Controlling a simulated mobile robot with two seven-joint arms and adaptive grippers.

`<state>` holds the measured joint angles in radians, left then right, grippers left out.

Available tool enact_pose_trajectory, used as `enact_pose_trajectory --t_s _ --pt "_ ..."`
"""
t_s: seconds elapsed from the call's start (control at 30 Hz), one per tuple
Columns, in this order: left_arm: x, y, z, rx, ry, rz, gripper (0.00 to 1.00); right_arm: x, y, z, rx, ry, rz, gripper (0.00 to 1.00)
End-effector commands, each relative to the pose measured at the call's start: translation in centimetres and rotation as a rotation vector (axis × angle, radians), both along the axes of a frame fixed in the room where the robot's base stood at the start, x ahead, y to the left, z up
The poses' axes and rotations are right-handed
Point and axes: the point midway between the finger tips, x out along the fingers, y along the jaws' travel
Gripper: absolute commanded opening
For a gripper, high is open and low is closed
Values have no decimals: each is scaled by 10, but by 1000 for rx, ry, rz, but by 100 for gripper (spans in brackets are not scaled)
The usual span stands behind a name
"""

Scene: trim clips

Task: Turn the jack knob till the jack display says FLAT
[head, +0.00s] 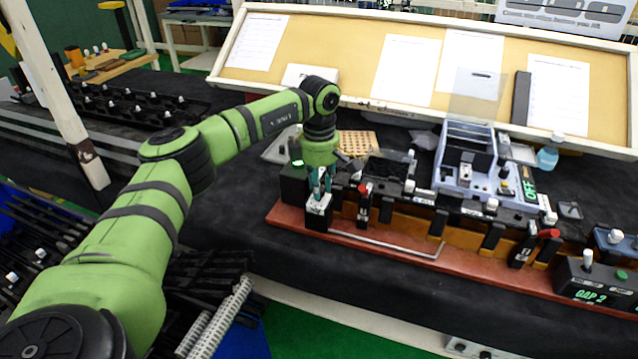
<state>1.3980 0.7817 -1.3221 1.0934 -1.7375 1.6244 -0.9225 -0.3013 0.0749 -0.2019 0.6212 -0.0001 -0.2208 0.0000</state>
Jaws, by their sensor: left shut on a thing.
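My left arm reaches in from the left and its gripper (320,188) points down at the left end of the red-brown base. Its fingers are shut on what looks like the jack knob, which they mostly hide. A small white block (318,206) shows just under the fingertips. A dark box (293,185) with a small lit green display (298,163) stands directly left of the gripper; it appears to be the jack display, but its text is too small to read. My right gripper is not in view.
The red-brown base (470,270) carries a row of dark clips, red-handled clamps and a thin metal rod. A blue-grey unit (465,150) with a green OFF display stands behind. A box reading GAP 2 (590,285) is at the right. Dark cloth in front is clear.

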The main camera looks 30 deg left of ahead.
Motion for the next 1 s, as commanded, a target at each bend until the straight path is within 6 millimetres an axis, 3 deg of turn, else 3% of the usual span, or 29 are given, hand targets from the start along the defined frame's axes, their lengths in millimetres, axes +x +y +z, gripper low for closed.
enact_pose_trajectory --t_s 0.37,1.0 --pt "-1 1 -1 3 3 176 0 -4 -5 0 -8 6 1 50" --pt "-1 0 -1 4 5 775 0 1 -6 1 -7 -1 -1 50"
